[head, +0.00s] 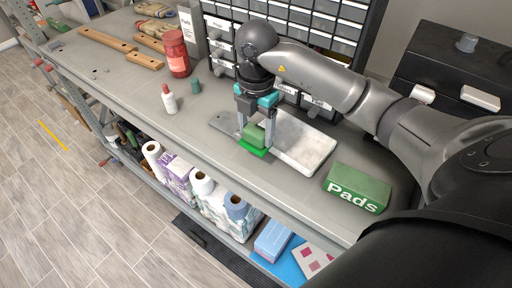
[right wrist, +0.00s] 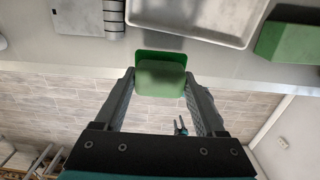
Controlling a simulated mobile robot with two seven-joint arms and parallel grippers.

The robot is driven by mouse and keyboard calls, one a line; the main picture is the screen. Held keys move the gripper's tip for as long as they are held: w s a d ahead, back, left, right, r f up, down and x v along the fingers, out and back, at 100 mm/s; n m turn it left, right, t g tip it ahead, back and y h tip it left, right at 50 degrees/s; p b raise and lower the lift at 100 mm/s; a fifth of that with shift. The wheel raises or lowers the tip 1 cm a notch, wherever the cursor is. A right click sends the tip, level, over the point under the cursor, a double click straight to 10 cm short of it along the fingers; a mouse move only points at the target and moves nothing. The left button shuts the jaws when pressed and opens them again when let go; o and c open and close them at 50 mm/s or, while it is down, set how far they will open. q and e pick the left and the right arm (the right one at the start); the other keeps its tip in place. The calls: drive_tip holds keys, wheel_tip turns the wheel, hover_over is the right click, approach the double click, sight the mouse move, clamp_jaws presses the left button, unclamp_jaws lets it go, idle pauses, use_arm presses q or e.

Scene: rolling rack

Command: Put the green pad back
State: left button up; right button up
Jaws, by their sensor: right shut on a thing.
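My right gripper (head: 256,138) is shut on the green pad (head: 255,151), with one finger on each side of it. The pad has a dull green block on top and a brighter green face below. In the right wrist view the pad (right wrist: 160,78) sits between the two fingertips (right wrist: 160,86). In the head view it overlaps the left part of a metal tray; I cannot tell if it touches anything below. The green box marked "Pads" (head: 357,188) stands on the bench to the right, and shows in the right wrist view (right wrist: 290,38).
The metal tray (head: 318,150) lies between the pad and the box. Drawer bins (head: 300,30) stand behind. Bench is bare along the front edge.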

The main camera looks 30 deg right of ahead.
sight(256, 148)
drive_tip(key=shift+f, duration=3)
drive_tip(key=shift+f, duration=0.2)
drive_tip(key=o, duration=1.2)
drive_tip(key=shift+c, duration=0.2)
wheel_tip(256, 148, up, 12)
drive_tip(key=shift+s+r, duration=0.1)
drive_tip(key=shift+r, duration=0.15)
